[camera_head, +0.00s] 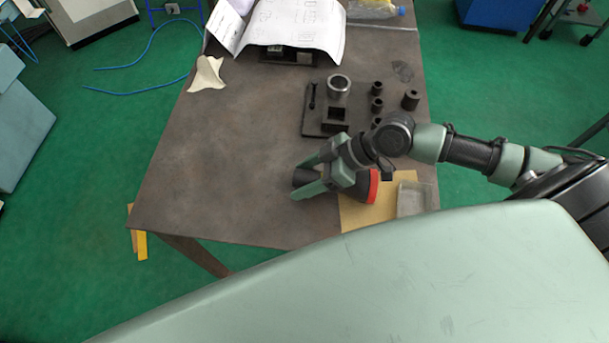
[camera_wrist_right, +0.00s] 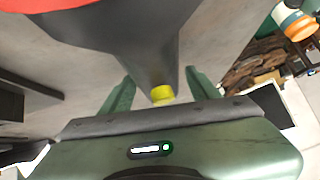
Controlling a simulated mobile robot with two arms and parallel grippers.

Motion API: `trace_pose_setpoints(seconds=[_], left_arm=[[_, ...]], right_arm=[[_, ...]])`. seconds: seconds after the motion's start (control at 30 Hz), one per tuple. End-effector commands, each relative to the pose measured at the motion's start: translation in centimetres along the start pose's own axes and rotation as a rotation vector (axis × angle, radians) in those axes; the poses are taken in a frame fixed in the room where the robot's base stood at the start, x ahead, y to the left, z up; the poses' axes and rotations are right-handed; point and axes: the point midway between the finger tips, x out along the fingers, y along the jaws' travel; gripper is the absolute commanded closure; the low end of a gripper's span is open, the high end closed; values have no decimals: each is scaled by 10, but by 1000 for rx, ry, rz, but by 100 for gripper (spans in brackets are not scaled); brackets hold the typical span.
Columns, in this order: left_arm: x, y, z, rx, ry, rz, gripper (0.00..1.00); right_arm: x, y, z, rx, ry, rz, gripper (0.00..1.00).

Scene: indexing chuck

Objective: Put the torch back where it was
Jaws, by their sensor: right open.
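The torch (camera_head: 373,186) has a black body and a red head. It lies near the front edge of the table, its head over a tan board (camera_head: 362,215). My right gripper (camera_head: 301,180) is open, with its green fingers on either side of the torch's dark body. The right wrist view shows the torch (camera_wrist_right: 150,45) large and close, with a yellow button, in front of the spread fingers (camera_wrist_right: 160,92). Whether the fingers touch it I cannot tell. My arm hides part of the torch. My left gripper is out of view.
A dark fixture (camera_head: 318,125) with a metal ring (camera_head: 339,84) stands behind the gripper, beside several dark cylinders (camera_head: 410,100). A clear tray (camera_head: 411,199) is at the right. Drawings (camera_head: 290,30) and a cloth (camera_head: 207,74) lie at the back. The table's left side (camera_head: 210,150) is clear.

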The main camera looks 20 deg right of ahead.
Motion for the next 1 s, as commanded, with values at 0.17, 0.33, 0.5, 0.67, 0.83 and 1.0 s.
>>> trace_pose_setpoints(seconds=[0.17,0.33,0.5,0.67,0.83,1.0], left_arm=[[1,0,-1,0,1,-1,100],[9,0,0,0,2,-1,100],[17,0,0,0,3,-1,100],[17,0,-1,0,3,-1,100],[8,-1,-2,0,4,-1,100],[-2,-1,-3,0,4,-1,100]], right_arm=[[-4,0,0,-1,-1,1,39],[-24,1,2,-3,-5,2,39],[-55,1,4,-1,-9,2,39],[-82,0,2,1,-9,0,39],[-105,-1,-2,2,-7,-3,39],[-118,-1,-2,2,-2,-4,39]])
